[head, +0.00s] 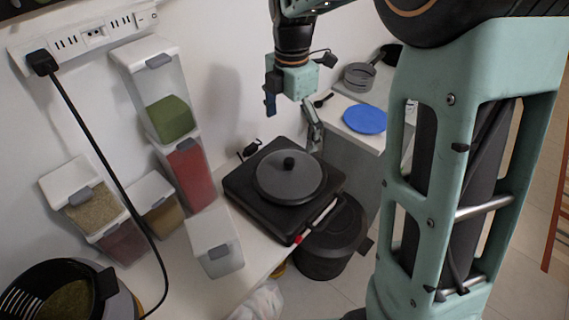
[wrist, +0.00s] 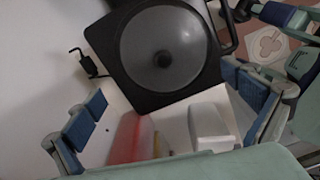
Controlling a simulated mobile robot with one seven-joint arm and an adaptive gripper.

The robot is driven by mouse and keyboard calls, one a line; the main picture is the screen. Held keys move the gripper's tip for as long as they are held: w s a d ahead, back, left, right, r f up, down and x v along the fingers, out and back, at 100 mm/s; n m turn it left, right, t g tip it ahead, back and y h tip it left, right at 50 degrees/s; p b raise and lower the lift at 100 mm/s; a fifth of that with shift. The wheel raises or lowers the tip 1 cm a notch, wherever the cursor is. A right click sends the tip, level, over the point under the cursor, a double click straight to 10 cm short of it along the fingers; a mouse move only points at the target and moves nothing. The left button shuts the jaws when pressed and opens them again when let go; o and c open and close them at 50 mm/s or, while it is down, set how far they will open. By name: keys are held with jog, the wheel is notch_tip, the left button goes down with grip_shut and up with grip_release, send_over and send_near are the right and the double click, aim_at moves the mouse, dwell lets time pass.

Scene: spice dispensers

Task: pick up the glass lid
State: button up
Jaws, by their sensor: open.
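The glass lid (head: 288,177) is round and grey with a dark knob at its centre. It lies on a black square cooktop (head: 240,187) on the counter. In the wrist view the lid (wrist: 188,42) is at the top middle, with its knob facing the camera. My gripper (head: 290,113) is above the lid and apart from it, with one blue pad seen to the left. In the wrist view my gripper (wrist: 165,107) is open and empty, its blue-padded fingers wide apart on either side of the picture.
Spice dispensers stand at left, including a green-filled one (head: 170,118) and a red-filled one (head: 187,175). A white-lidded container (head: 213,240) is in front of the cooktop. A dark bin (head: 325,250) stands below at right. A blue plate (head: 365,119) lies on a farther surface.

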aim_at(289, 160)
jog(key=f, duration=0.3)
jog(key=f+p, duration=0.1)
jog(key=f, duration=0.7)
jog(key=shift+s, duration=0.3)
jog(key=shift+c, duration=0.4)
